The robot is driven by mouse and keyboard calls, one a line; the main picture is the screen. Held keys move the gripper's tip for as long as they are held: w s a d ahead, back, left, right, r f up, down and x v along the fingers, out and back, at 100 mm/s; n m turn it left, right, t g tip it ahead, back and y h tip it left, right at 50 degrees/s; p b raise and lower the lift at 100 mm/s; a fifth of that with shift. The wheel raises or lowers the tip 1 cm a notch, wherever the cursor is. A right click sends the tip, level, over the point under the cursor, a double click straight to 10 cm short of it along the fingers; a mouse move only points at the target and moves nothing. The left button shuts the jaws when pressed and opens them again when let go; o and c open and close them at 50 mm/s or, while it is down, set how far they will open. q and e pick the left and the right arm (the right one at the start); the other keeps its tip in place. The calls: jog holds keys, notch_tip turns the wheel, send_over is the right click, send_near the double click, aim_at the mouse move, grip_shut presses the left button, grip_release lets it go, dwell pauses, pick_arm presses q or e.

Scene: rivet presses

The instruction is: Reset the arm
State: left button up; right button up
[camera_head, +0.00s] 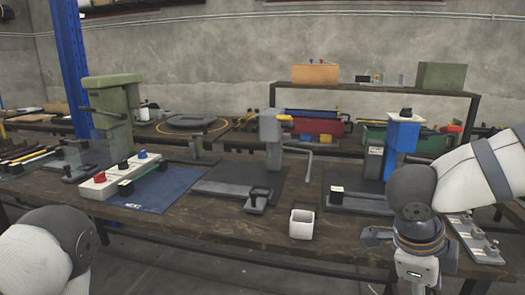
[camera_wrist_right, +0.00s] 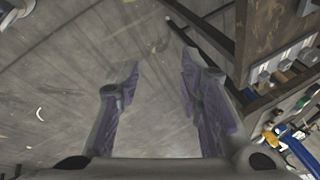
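My right arm comes in from the right in the head view and bends down at the front edge of the workbench (camera_head: 235,222). My right gripper (camera_wrist_right: 160,80) shows in the right wrist view with its two fingers apart. Nothing is between them, only grey floor beyond. In the head view its fingers are not clearly seen below the wrist. Part of my left arm shows at the lower left of the head view. My left gripper is out of view.
A green press (camera_head: 113,105), a grey press (camera_head: 272,135) and a blue press (camera_head: 402,145) stand on the bench. A white box with colored buttons (camera_head: 124,172) is at left. A grey fixture strip (camera_head: 476,240) lies beside my right wrist.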

notch_tip(320, 180, down, 15)
jog(key=s+d+n+t, duration=0.1)
jog(key=d+n+t, duration=0.1)
jog(key=n, duration=0.8)
jog(key=s+a+f+n+g+y, duration=0.1)
jog(key=s+a+f+n, duration=0.1)
jog(key=s+n, duration=0.3)
jog(key=s+a+f+n+g+y, duration=0.2)
jog(key=s+f+n, duration=0.3)
jog(key=s, duration=0.7)
jog(key=s+a+f+n+g+y, duration=0.1)
jog(key=s+f+n, duration=0.3)
jog(key=s, duration=0.5)
jog(key=shift+s+a+n+g+y, duration=0.3)
jog(key=shift+s+a+n+g, duration=0.15)
jog(key=shift+n, duration=0.25)
jog(key=shift+w+f, duration=0.1)
jog(key=shift+w, duration=0.05)
